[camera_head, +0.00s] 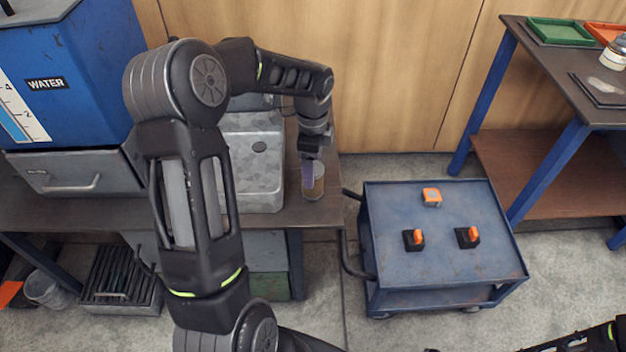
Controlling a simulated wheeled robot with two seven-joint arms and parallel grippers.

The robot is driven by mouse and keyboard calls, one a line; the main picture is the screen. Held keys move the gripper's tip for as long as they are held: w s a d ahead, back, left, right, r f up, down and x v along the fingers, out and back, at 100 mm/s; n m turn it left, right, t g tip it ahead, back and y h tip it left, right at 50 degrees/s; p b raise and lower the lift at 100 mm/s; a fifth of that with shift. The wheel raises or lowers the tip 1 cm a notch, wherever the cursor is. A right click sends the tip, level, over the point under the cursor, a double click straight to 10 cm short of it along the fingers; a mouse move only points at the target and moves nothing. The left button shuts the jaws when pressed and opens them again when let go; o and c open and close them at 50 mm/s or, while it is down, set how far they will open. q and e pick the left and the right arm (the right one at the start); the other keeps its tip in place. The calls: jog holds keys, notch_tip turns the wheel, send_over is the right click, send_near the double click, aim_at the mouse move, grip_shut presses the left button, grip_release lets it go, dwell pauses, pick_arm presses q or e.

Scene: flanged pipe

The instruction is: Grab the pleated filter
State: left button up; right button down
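My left arm reaches over the bench, and its gripper (309,166) points down at a small tan, round container-like object (316,187) near the bench's right edge. Whether the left fingers are open or shut is not clear. Part of my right arm shows at the bottom right corner; its gripper is not visible.
A grey metal housing (252,165) stands left of the tan object, with a blue WATER tank (65,75) further left. A blue cart (445,270) with several orange-marked items stands right of the bench (318,214). A shelf table (520,35) is at upper right.

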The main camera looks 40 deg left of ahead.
pick_arm(q)
jog(key=shift+f, duration=0.6)
notch_tip(320, 180, down, 5)
jog(key=shift+s+f, duration=0.1)
jog(key=shift+f, duration=0.05)
jog(key=shift+c, duration=0.3)
jog(key=c, duration=1.5)
